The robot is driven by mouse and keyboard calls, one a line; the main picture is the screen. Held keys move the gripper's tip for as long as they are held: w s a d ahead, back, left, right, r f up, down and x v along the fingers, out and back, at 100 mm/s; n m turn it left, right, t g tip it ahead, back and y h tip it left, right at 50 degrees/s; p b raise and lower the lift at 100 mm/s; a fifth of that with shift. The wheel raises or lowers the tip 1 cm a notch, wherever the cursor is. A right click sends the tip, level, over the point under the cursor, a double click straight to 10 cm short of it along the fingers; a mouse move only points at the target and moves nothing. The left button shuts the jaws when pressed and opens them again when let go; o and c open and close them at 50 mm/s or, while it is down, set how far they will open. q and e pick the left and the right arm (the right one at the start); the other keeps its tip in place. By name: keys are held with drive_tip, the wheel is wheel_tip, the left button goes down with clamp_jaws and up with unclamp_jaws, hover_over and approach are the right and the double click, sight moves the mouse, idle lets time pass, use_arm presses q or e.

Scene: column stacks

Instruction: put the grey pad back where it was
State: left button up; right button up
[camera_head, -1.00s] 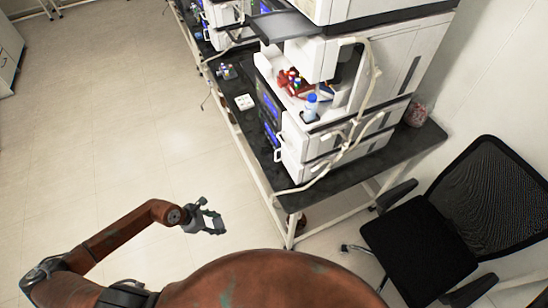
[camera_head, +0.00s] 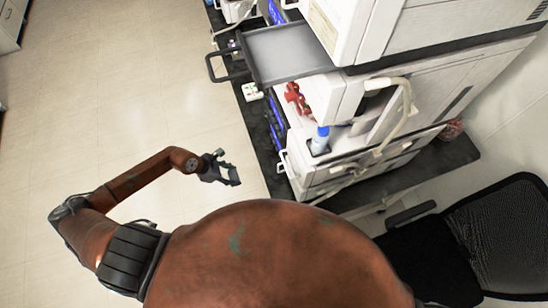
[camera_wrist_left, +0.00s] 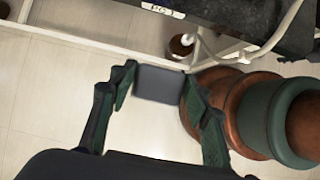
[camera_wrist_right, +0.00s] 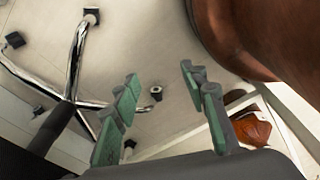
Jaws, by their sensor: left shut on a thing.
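My left gripper (camera_head: 228,172) is out over the floor, to the left of the lab bench and apart from it. In the left wrist view its fingers (camera_wrist_left: 158,80) are shut on the grey pad (camera_wrist_left: 159,86), a small dark flat square held between the fingertips. In the head view the pad is too small to tell clearly from the fingers. My right gripper (camera_wrist_right: 158,76) shows only in the right wrist view. Its fingers are apart with nothing between them, above the floor near chair legs.
The black bench (camera_head: 402,184) carries white stacked instruments (camera_head: 322,178). A grey tray (camera_head: 285,52) juts out from the stack. A blue-capped bottle (camera_head: 320,140), red parts (camera_head: 296,100) and a small white box (camera_head: 253,92) are there. A black chair (camera_head: 500,240) stands right. Floor is clear at left.

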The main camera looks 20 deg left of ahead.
use_arm(q)
drive_tip(key=w+d, duration=0.2)
drive_tip(key=d, duration=0.1)
drive_tip(key=w+d+p, duration=0.1)
drive_tip(key=w+d, duration=0.1)
drive_tip(key=d, duration=0.2)
drive_tip(key=w+d+p, duration=0.1)
drive_tip(key=w+d, duration=0.1)
drive_tip(key=d, duration=0.2)
drive_tip(key=shift+w+r, duration=0.2)
drive_tip(key=shift+w, duration=0.1)
drive_tip(key=w+d, duration=0.1)
drive_tip(key=w+d+p, duration=0.1)
drive_tip(key=d, duration=0.1)
drive_tip(key=shift+w+d, duration=0.15)
drive_tip(key=shift+d, duration=0.05)
drive_tip(key=shift+a+f, duration=0.1)
drive_tip(key=shift+f, duration=0.75)
use_arm(e)
drive_tip(key=shift+s+d+r, duration=0.15)
drive_tip(key=shift+s+r, duration=0.75)
drive_tip(key=shift+s, duration=0.2)
drive_tip(key=shift+s+d+r, duration=0.1)
drive_tip(key=shift+s+r, duration=0.75)
drive_tip(key=shift+s, duration=0.25)
